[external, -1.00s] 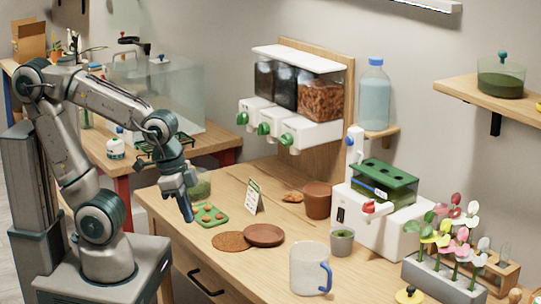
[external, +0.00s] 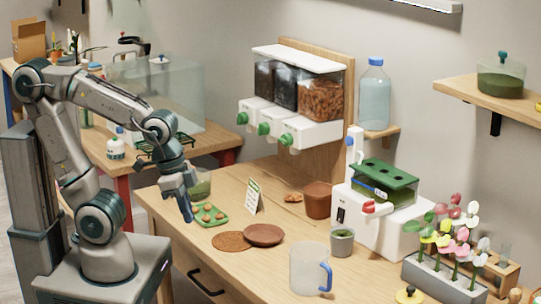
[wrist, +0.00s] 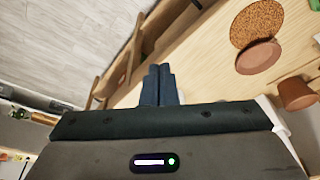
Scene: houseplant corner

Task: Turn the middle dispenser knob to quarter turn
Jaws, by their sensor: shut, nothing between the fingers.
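The dispenser (external: 297,52) hangs on a wooden back panel above the table. It has three clear bins, two with dark contents and the right one with brown chips. Three green knobs sit on its white front, and the middle knob (external: 264,129) is between the left and right ones. My gripper (external: 190,218) points down above the left part of the table, well left of and below the knobs. It is shut and empty; its closed fingers also show in the wrist view (wrist: 160,85). The wrist view does not show the dispenser.
A green tray (external: 222,221), a brown saucer (external: 264,235), a cork disc (external: 231,241) and a small sign (external: 254,196) are on the table near my gripper. A clear jug (external: 308,268) stands in front. A terracotta pot (external: 318,200) and white machine (external: 375,220) stand right.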

